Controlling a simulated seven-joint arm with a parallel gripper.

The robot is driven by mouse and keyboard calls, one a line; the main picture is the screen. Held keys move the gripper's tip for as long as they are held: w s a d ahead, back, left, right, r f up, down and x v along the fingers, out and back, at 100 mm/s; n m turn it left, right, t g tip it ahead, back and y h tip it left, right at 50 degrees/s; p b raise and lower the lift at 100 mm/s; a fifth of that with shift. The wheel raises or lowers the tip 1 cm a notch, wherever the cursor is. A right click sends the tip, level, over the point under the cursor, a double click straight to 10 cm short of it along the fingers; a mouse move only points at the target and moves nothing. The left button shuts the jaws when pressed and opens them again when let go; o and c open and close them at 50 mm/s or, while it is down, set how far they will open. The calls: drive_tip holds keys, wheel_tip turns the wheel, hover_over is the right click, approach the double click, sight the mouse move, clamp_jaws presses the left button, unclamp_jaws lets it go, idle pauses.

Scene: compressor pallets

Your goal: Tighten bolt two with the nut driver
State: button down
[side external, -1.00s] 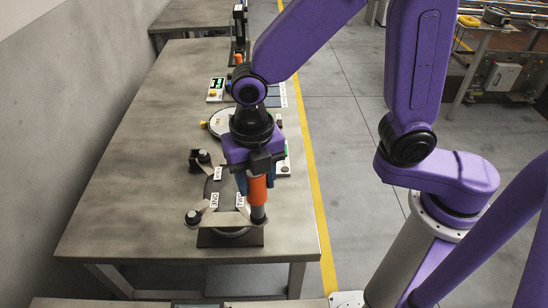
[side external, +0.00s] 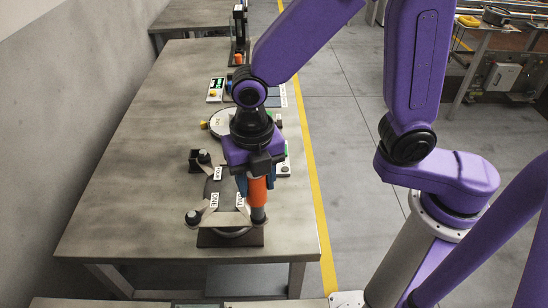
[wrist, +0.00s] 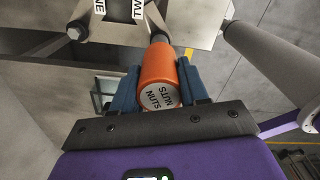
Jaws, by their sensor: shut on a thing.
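My gripper (side external: 257,187) is shut on the nut driver (side external: 258,194), with a blue finger on each side of its orange handle. In the wrist view the driver (wrist: 160,75) shows its end marked NUTS. It stands upright over the near right corner of the compressor fixture (side external: 217,240), at the arm beside the TWO label (side external: 240,200). Its tip meets the dark bolt spot there; I cannot tell whether it is seated. The bolt two head is hidden beneath it. The ONE label (side external: 214,200) sits beside the near left bolt (side external: 193,217); another dark bolt (side external: 203,156) is farther back.
Farther along the table (side external: 120,200) are a round pale disc part (side external: 222,124), a control box with a green display (side external: 216,89) and a dark upright stand (side external: 239,40). The table's left side is clear. A yellow floor line runs along its right edge.

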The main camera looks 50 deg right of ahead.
drive_tip(key=shift+r, duration=0.1)
idle(0.3)
drive_tip(key=shift+r, duration=2.45)
drive_tip(key=w+d+f+m, duration=0.1)
drive_tip(key=w+d+m, duration=0.3)
drive_tip(key=d+m, duration=0.6)
drive_tip(key=w+d+f+m, duration=0.2)
drive_tip(key=w+d+m, duration=0.2)
drive_tip(key=d+m, duration=0.6)
drive_tip(key=w+d+f+m, duration=0.2)
drive_tip(key=w+d+m, duration=0.2)
drive_tip(key=d+m, duration=0.6)
drive_tip(key=shift+d+f+m, duration=0.15)
drive_tip(key=shift+d+m, duration=0.25)
drive_tip(key=shift+d, duration=0.25)
